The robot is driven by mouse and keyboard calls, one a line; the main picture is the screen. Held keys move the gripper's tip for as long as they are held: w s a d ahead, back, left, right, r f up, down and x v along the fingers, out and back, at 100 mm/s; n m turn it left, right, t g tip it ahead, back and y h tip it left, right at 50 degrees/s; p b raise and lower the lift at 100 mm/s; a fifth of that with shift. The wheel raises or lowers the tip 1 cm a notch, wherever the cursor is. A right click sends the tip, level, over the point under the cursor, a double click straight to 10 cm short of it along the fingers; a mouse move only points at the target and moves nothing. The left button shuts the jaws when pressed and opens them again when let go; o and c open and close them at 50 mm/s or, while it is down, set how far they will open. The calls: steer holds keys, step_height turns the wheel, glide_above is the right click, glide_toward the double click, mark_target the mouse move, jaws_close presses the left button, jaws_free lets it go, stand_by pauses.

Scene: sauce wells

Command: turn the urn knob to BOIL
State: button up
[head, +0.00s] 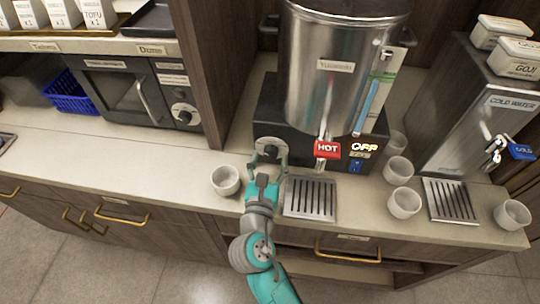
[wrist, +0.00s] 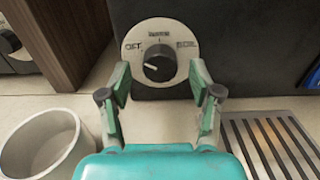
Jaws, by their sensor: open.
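The urn (head: 330,80) is a steel cylinder on a black base. A black knob (wrist: 158,63) sits on a round white dial (wrist: 183,31) on the base front; the knob also shows partly in the head view (head: 270,151). The dial reads OFF at left and BOIL at right, with a small unreadable label on top. The knob's white mark points left, toward OFF. The lit display (head: 364,146) reads OFF. My gripper (wrist: 160,82) is open in front of the dial, one finger on each side below the knob. It looks empty and apart from the knob.
A white cup (head: 225,180) stands left of my gripper, also in the wrist view (wrist: 42,142). A drip grate (head: 310,198) lies to the right under the red HOT tap (head: 327,149). Several cups stand further right. A wooden panel (head: 222,70) rises left of the urn.

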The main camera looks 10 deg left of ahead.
steer(key=shift+w, duration=0.7)
steer(key=c, duration=1.1)
steer(key=shift+c, duration=0.2)
